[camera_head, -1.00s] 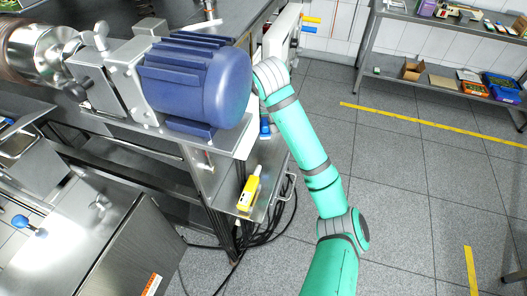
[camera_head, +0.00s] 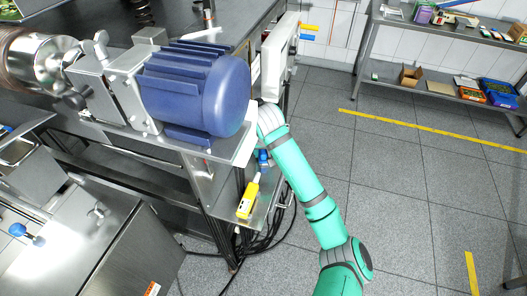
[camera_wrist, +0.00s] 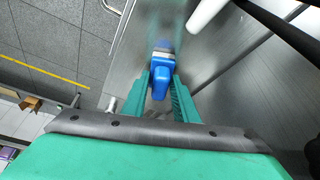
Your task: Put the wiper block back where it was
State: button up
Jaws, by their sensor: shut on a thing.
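The wiper block (camera_wrist: 160,78) is blue with a pale grey band at its far end. My gripper (camera_wrist: 160,97) is shut on it, with one teal finger on each side. In the head view the blue wiper block (camera_head: 263,159) shows below the wrist of my arm, over the small metal shelf (camera_head: 228,203) at the machine's side. The wrist view shows bare metal around the block, but I cannot tell whether it touches the shelf. My gripper's fingers are hard to make out in the head view.
A large blue motor (camera_head: 200,90) overhangs beside my wrist. Black cables (camera_head: 266,236) hang under the shelf. Open tiled floor lies to the right.

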jog(key=o, duration=1)
jog(key=shift+o, duration=0.2)
jog(key=shift+r, duration=0.1)
jog(key=v, duration=1.2)
